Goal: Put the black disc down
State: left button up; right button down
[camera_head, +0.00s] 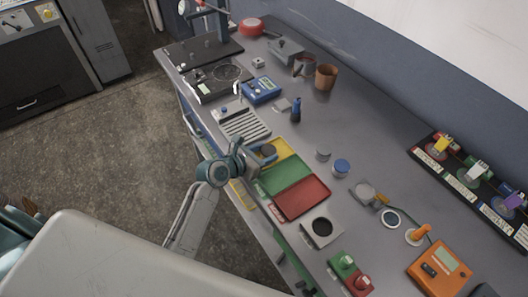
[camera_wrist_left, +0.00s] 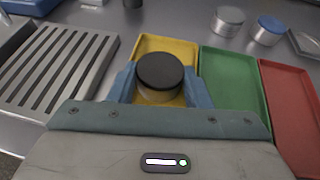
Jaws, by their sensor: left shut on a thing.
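The black disc (camera_wrist_left: 160,72) is a short, round piece with a black top and a paler side. My left gripper (camera_head: 264,152) is shut on it, with a blue finger on each side in the left wrist view. The disc is over the yellow tray (camera_wrist_left: 150,43), which also shows in the head view (camera_head: 286,147), partly hidden by the gripper. I cannot tell whether the disc touches the tray floor. The empty green tray (camera_head: 284,173) and red tray (camera_head: 302,198) adjoin the yellow one. My right gripper is not in view.
A slotted metal rack (camera_wrist_left: 62,70) stands left of the yellow tray. A silver-topped tin (camera_wrist_left: 227,20) and a blue-topped tin (camera_wrist_left: 267,30) stand beyond the trays. A square block with a dark round top (camera_head: 321,228) is near the red tray.

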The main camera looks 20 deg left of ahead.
pick_arm(q)
jog(key=o, duration=0.8)
jog(key=shift+c, duration=0.2)
jog(key=shift+r, duration=0.15)
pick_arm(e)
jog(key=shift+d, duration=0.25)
pick_arm(q)
jog(key=b+v, duration=0.1)
jog(key=v, duration=1.1)
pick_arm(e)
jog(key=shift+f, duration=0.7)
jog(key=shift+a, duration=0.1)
